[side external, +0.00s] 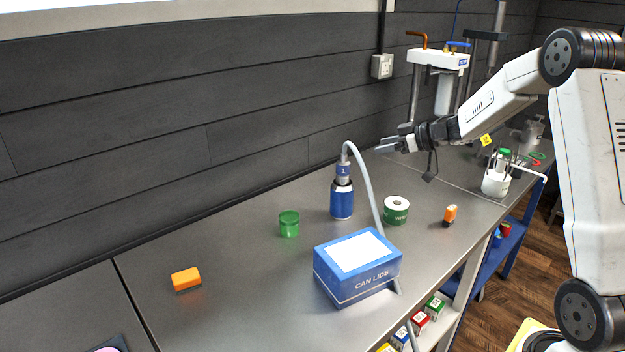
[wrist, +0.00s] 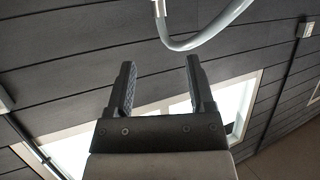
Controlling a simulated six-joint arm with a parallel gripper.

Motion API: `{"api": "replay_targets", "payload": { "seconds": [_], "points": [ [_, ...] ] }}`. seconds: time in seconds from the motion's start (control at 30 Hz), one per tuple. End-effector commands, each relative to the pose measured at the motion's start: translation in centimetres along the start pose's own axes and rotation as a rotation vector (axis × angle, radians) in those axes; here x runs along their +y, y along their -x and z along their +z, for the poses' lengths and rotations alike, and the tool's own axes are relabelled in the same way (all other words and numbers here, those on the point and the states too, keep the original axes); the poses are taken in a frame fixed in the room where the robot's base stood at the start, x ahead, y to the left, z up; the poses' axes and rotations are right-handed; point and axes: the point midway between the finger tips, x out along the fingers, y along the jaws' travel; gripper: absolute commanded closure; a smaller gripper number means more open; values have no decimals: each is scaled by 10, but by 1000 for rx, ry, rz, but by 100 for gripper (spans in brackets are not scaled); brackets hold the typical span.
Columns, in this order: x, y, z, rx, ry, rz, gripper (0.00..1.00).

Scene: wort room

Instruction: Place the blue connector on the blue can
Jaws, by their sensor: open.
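The blue can (side external: 342,203) stands upright on the grey bench near the wall. The blue connector (side external: 343,170), marked 1, sits upright on top of the can, and they appear to touch. A grey hose (side external: 366,185) arches from the connector's top and runs down past the box; part of the hose also shows at the top of the wrist view (wrist: 208,38). My gripper (side external: 380,149) is open and empty, to the right of the connector and a little higher in the picture, apart from it. Both fingers show in the wrist view (wrist: 159,68), with nothing between them.
A blue box of can lids (side external: 330,285) stands in front of the can. A green jar (side external: 289,224), a green-and-white roll (side external: 396,214), and orange pieces (side external: 450,213) (side external: 186,278) lie around. The left bench is mostly clear.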

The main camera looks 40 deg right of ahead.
Motion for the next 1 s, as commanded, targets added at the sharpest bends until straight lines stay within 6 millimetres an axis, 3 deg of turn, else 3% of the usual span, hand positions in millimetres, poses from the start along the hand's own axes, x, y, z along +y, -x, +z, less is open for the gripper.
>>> {"api": "replay_targets", "payload": {
  "seconds": [0.57, 0.83, 1.0],
  "points": [
    [-6, -6, -4, 2, 2, 37, 31],
    [-33, -23, -10, -28, -11, 198, 31],
    [-63, -27, 2, -117, -46, 314, 31]
  ]
}}
